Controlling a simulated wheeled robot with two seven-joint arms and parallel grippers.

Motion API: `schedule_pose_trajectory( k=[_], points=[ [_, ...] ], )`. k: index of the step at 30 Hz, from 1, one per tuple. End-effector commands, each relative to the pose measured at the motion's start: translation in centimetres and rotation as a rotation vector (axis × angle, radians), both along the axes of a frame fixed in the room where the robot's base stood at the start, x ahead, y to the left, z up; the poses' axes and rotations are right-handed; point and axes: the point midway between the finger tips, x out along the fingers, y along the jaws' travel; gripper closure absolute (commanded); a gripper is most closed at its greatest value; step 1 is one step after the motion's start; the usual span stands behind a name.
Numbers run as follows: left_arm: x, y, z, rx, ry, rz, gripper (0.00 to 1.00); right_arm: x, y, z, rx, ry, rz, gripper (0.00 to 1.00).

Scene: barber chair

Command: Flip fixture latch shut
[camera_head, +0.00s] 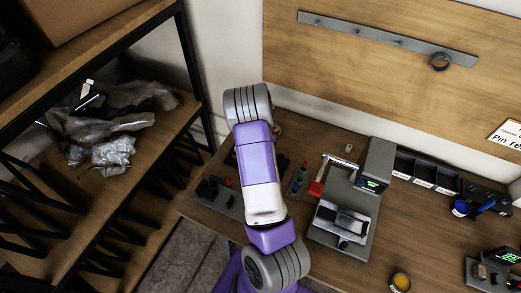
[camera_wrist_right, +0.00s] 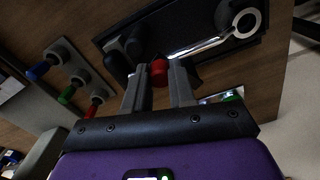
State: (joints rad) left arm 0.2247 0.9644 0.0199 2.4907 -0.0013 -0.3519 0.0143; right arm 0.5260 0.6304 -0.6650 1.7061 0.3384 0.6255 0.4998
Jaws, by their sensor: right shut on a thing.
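The fixture is a dark plate (camera_wrist_right: 200,35) in the right wrist view, with black upright parts, a bright metal rod and a pale ring. A red knob (camera_wrist_right: 158,71) sits at the near end of the rod. My right gripper (camera_wrist_right: 160,74) is shut on this knob, with one finger on each side. In the head view, a dark fixture (camera_head: 215,190) with a red knob (camera_head: 228,182) shows left of my arm. My arm hides part of it and my right gripper there. My left gripper is not in view.
A grey holder with blue, green and red handles (camera_wrist_right: 70,82) stands beside the fixture. A grey press-like device with a red handle (camera_head: 316,188) stands right of my arm. Bins (camera_head: 425,172) line the back. A shelf with plastic bags (camera_head: 110,155) is at left.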

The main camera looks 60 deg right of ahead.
Motion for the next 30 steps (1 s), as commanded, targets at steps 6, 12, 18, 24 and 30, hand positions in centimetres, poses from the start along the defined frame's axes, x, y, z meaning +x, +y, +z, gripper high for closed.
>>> schedule_pose_trajectory(
  k=[6,12,18,24,30],
  points=[
    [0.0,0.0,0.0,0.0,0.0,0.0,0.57,-0.1,0.0,0.0,0.0,0.002,0.001,0.65],
    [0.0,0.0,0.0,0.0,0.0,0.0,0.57,0.0,0.0,0.0,0.0,0.002,0.002,0.49],
    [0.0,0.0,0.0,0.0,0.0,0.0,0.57,0.0,0.0,0.1,0.0,0.001,0.003,0.49],
    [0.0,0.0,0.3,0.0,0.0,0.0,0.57,0.1,0.0,2.7,-0.001,-0.002,0.004,0.49],
    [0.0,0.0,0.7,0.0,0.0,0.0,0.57,0.1,0.0,6.0,-0.001,-0.002,0.004,0.49]
  ],
)
